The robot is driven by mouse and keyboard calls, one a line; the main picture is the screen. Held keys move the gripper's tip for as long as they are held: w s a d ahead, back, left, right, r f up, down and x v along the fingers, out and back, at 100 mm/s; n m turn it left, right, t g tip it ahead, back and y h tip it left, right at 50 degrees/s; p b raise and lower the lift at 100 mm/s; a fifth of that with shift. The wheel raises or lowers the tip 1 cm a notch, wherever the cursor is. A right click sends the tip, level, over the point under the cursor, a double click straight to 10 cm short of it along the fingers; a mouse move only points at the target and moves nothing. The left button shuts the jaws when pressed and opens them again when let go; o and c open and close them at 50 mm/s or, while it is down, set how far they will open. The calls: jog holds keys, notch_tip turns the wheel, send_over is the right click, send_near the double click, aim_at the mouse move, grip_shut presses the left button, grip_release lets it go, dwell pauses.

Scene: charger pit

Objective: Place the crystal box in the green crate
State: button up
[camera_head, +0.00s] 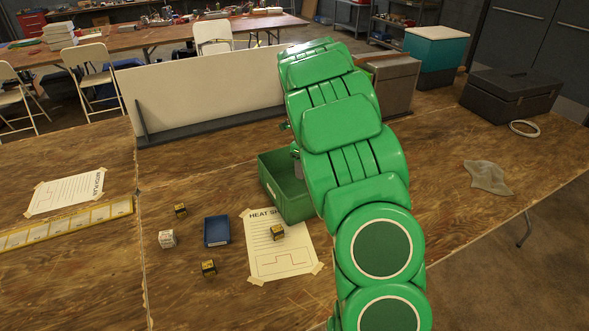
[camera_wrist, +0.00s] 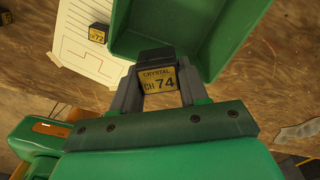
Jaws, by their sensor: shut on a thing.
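My gripper (camera_wrist: 160,88) is shut on a small black box (camera_wrist: 158,55) with a yellow label reading "CRYSTAL CH 74", seen in the wrist view. The box's top overlaps the near rim of the green crate (camera_wrist: 123,24); I cannot tell its height above the rim. The crate's visible inside is bare. In the head view the green crate (camera_head: 281,201) stands on the table, its right part hidden behind my green arm. My gripper and the held box are mostly hidden there.
Similar yellow-black boxes (camera_head: 180,210), (camera_head: 208,267) lie left of the crate; another (camera_head: 277,232), marked 72, sits on the heat sheet (camera_head: 283,262). A blue tray (camera_head: 217,243) and a white cube (camera_head: 167,238) are nearby. A white panel (camera_head: 200,90) stands behind.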

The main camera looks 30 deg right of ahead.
jog(key=n, duration=0.2)
send_over(296, 194)
jog(key=s+a, duration=0.1)
jog(key=s, duration=0.2)
jog(key=shift+w+d, duration=0.6)
jog(key=shift+w, duration=0.85)
jog(key=shift+n, duration=0.3)
notch_tip(296, 194, down, 18)
jog(key=shift+r, duration=0.2)
jog(key=shift+f, duration=0.1)
jog(key=o, duration=1.1)
notch_tip(296, 194, up, 12)
jog(key=shift+r, duration=0.15)
